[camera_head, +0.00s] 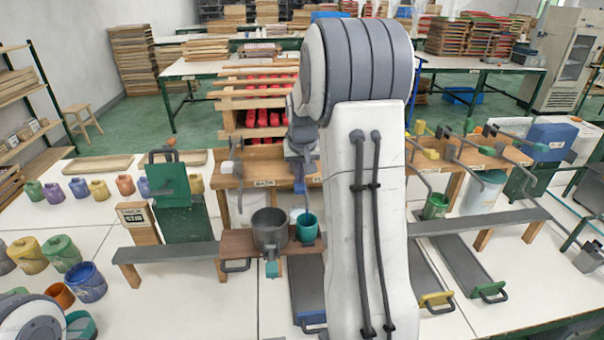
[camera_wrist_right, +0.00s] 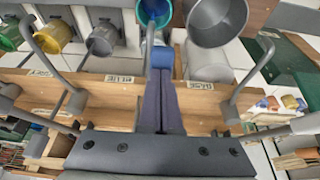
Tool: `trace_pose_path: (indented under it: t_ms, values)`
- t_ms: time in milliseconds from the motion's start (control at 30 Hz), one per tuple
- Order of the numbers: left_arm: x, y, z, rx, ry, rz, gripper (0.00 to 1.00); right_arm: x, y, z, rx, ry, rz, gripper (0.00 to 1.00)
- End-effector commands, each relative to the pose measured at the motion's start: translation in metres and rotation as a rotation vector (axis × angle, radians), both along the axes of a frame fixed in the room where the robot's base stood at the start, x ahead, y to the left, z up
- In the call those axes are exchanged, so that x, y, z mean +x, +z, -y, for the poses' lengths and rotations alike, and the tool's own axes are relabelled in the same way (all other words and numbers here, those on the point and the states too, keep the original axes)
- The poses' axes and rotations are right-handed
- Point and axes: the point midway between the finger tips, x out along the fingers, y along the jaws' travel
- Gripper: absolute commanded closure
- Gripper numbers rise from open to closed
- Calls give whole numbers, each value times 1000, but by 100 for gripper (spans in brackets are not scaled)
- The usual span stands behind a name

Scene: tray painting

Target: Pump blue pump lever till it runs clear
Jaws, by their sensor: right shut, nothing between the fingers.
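My right gripper (camera_head: 299,172) reaches down over the pump rack, below my large white arm. In the right wrist view the gripper (camera_wrist_right: 163,78) has its fingers together with nothing between them. Its tips are right at the blue pump lever (camera_wrist_right: 163,55); whether they touch it I cannot tell. A bit of the blue lever (camera_head: 300,188) shows under the gripper in the head view. A teal cup (camera_head: 306,228) stands beside a grey pot (camera_head: 270,228) on a brown wooden board. My left gripper is out of view.
The rack carries a label (camera_head: 264,183) and bent grey spouts. Right of my arm are a green cup (camera_head: 436,205) and grey slide trays (camera_head: 470,265). Coloured pots (camera_head: 88,282) stand at left. My arm hides the centre right.

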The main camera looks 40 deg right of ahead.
Motion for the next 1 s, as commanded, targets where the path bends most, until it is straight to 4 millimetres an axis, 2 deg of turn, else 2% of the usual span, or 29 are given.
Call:
trace_pose_path:
  t_ms: [167, 900, 1000]
  values:
    - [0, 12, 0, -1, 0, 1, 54, -1, 13, -1, 2, 0, -3, 100]
    - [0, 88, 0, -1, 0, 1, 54, 0, 103, 0, 1, 0, -1, 100]
    - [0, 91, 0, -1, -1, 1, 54, 0, 108, 0, 1, 0, -1, 100]
